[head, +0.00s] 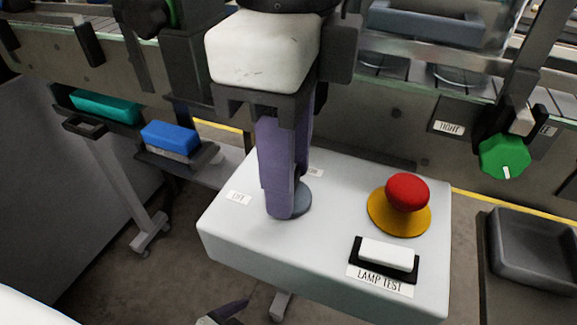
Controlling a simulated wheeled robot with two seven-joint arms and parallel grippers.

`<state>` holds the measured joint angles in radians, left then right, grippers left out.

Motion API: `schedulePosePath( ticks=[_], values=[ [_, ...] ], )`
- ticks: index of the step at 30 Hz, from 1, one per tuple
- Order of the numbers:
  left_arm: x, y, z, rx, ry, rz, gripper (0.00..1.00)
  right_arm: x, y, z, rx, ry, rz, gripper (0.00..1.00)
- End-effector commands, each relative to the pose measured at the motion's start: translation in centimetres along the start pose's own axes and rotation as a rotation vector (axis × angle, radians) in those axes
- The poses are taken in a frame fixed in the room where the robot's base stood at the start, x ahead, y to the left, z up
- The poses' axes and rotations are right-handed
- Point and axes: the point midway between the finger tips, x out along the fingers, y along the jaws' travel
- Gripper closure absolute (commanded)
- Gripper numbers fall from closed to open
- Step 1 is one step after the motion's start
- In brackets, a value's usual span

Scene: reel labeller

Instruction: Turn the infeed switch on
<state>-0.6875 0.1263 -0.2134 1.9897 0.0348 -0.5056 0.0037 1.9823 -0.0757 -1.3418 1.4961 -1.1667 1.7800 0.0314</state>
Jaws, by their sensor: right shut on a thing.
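The infeed switch (302,204) is on top of a white control box (225,222); only part of its round grey base shows. My right gripper (284,206) points down over it with purple fingers, shut on the switch. The fingers hide the knob, so I cannot tell which way it points. A label reading OFF (238,197) is left of the switch. Another small label (315,173), partly hidden, is behind it to the right.
On the same box are a red mushroom button (407,191) on a yellow base and a white LAMP TEST button (387,254). A green knob (504,157) is on the conveyor side behind. Blue (170,136) and teal (105,106) blocks sit on holders at left. A dark tray (535,245) is at right.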

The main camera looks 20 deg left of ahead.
Motion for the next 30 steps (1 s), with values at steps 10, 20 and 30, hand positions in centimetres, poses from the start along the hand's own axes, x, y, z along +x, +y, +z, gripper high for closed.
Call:
schedulePosePath(
  ticks=[10,20,30],
  values=[
    [0.07,0.12,-0.37,0.001,0.011,0.002,0.12,-0.12,-0.09,-0.05,0.103,0.000,-0.003,0.87],
    [0.09,0.16,-0.34,0.001,0.010,0.003,0.12,-0.15,-0.10,-0.05,0.115,0.000,-0.002,0.87],
    [0.20,0.15,0.00,0.000,0.003,0.003,0.12,-0.10,-0.07,-0.03,0.112,-0.001,-0.001,0.46]
  ],
)
